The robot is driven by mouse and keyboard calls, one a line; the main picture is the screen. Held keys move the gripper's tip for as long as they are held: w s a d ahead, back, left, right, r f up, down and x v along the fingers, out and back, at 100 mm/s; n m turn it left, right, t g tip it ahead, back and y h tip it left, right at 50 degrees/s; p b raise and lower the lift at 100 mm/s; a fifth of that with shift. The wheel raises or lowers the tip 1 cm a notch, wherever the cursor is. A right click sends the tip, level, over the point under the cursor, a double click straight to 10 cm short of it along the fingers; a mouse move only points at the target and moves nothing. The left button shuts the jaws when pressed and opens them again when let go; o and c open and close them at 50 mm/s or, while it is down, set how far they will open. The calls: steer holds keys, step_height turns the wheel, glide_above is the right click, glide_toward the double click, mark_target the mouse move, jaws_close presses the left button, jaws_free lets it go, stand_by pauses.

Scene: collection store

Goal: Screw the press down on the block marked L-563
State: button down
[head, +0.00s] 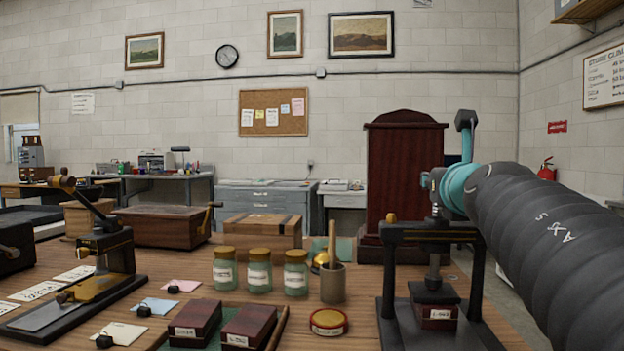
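A black screw press (388,290) stands at the right of the table. Under its pressing plate sits a dark red block (437,317) with a white label that seems to start with "L-56"; its last digit is unclear. The screw column (434,265) comes down to the plate, which looks to be on or very close to the block. My gripper (436,203) is at the top of the press, around where the screw's handle would be. My teal wrist and grey arm partly cover it, and its fingers and the handle cannot be made out.
A round red tin (328,322), a mortar-like cup (333,284) and glass jars (259,272) stand nearby. A lever press (105,255) is at the left.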

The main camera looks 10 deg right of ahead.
steer(key=c, duration=1)
jaws_free()
steer(key=v, duration=1.2)
steer(key=shift+f, duration=0.1)
